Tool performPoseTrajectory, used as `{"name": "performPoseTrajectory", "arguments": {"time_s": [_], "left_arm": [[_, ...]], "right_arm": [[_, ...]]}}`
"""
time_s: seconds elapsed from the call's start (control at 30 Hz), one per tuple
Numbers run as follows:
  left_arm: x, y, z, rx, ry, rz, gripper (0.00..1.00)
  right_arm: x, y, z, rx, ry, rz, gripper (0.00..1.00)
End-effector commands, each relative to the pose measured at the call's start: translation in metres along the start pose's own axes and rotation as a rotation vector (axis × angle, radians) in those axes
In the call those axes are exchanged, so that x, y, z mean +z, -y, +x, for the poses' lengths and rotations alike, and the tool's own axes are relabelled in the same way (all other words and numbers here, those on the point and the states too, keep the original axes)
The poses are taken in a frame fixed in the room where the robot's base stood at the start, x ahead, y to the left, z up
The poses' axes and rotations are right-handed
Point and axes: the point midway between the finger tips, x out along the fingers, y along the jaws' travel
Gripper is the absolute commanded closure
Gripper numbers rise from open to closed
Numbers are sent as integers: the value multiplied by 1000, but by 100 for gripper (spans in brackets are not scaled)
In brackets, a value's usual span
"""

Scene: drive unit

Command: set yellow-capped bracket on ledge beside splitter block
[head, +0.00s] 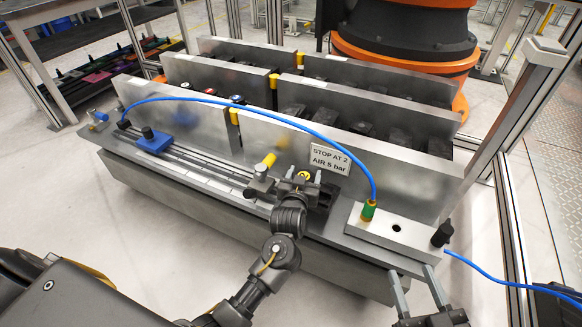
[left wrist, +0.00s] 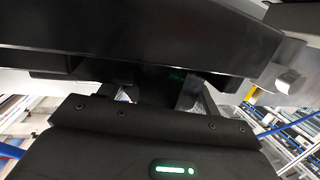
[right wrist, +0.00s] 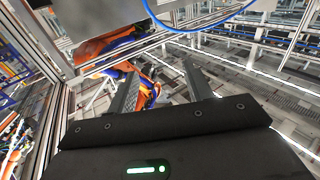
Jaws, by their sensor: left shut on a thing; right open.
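In the left wrist view a dark bar (left wrist: 140,45) crosses close in front of the fingers. I cannot tell whether the bracket touches the ledge. The silver splitter block (head: 385,228), with a green fitting and a hole, is on the ledge's right end. My right gripper (head: 415,290) is open and empty, in front of the block.
A blue hose (head: 290,122) arches from the ledge's left end to the green fitting (head: 368,208). A blue slider (head: 155,142) sits on the rail at left. A sign (head: 330,160) and upright metal panels (head: 185,118) stand behind. A black knob (head: 441,234) is at the right end.

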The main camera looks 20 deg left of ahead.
Motion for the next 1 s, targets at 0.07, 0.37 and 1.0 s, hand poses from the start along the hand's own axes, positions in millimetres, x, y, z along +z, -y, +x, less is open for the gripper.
{"name": "performPoseTrajectory", "arguments": {"time_s": [0.07,0.37,1.0], "left_arm": [[7,-9,1,2,-9,-4,100],[21,-22,2,1,-12,-5,100],[58,-28,7,2,-12,-4,100]], "right_arm": [[-11,7,0,-22,-81,0,49],[-34,14,-2,-43,-231,4,49],[-66,0,-11,-2,-521,4,49]]}}
